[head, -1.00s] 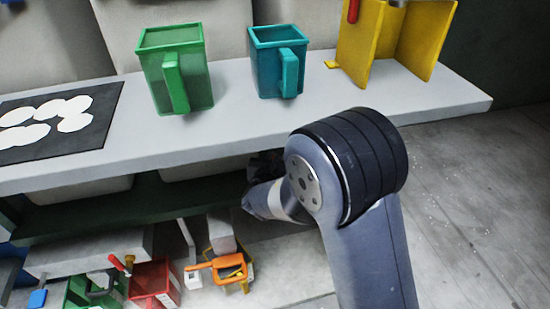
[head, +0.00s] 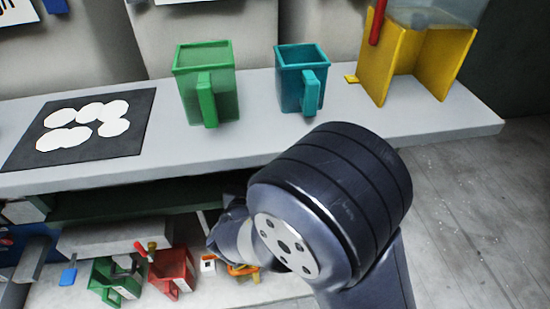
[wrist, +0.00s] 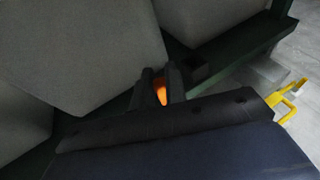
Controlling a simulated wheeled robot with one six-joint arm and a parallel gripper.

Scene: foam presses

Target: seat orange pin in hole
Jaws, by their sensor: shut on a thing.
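My gripper (wrist: 168,90) shows in the wrist view with its dark fingertips close together. A bright orange piece, seemingly the orange pin (wrist: 161,94), shows between them; most of it is hidden by the fingers. In the head view my own arm covers the gripper and the pin, below the shelf's front edge. A dark block (wrist: 195,68) sits on a dark green beam (wrist: 232,45) just right of the fingertips in the wrist view. I cannot make out the hole in either view.
Green (head: 207,85) and teal (head: 302,80) containers and a yellow stand (head: 415,60) are on the grey shelf (head: 180,150). Below are a green bin (head: 112,285), a red bin (head: 171,272) and an orange item (head: 240,270), partly hidden. Grey padded blocks (wrist: 85,45) stand close by the gripper.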

